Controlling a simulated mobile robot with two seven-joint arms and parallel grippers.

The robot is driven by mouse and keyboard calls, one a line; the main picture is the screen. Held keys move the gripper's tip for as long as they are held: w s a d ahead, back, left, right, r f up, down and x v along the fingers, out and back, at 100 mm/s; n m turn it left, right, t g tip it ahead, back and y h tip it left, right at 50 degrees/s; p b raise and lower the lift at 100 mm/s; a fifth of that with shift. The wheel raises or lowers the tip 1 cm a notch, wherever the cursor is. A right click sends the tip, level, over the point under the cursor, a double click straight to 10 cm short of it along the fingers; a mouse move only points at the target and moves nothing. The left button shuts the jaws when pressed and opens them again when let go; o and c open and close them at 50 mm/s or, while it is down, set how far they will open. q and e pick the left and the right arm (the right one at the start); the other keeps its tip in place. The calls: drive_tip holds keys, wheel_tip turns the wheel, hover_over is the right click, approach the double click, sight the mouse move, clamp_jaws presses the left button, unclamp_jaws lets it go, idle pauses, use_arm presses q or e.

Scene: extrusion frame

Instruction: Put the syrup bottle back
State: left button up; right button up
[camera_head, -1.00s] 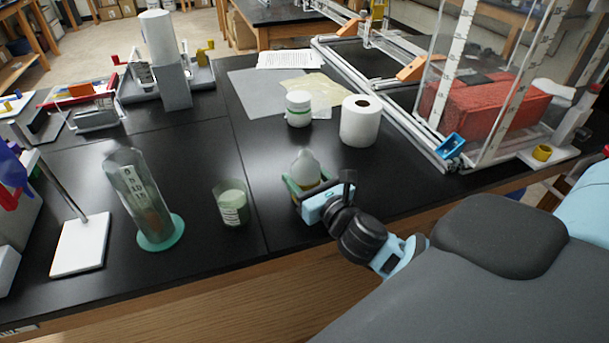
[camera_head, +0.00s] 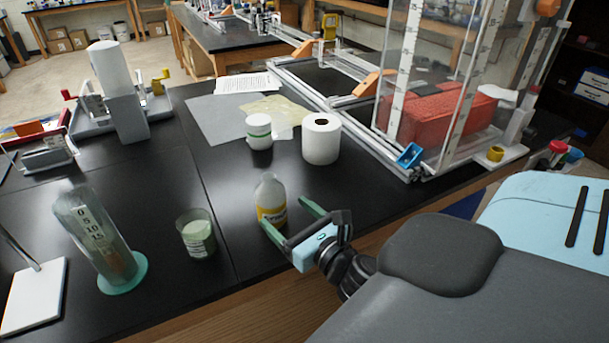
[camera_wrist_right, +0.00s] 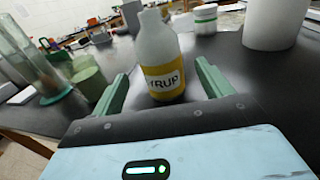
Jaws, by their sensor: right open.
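In the wrist view the fingers (camera_wrist_right: 165,85) do not appear to touch the bottle. My left gripper is not in view.
A clear-walled frame with a red block (camera_head: 432,108) is at right.

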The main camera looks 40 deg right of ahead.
drive_tip(key=shift+s+a+b, duration=0.15)
drive_tip(key=shift+s+b, duration=0.15)
drive_tip(key=shift+s, duration=2.2)
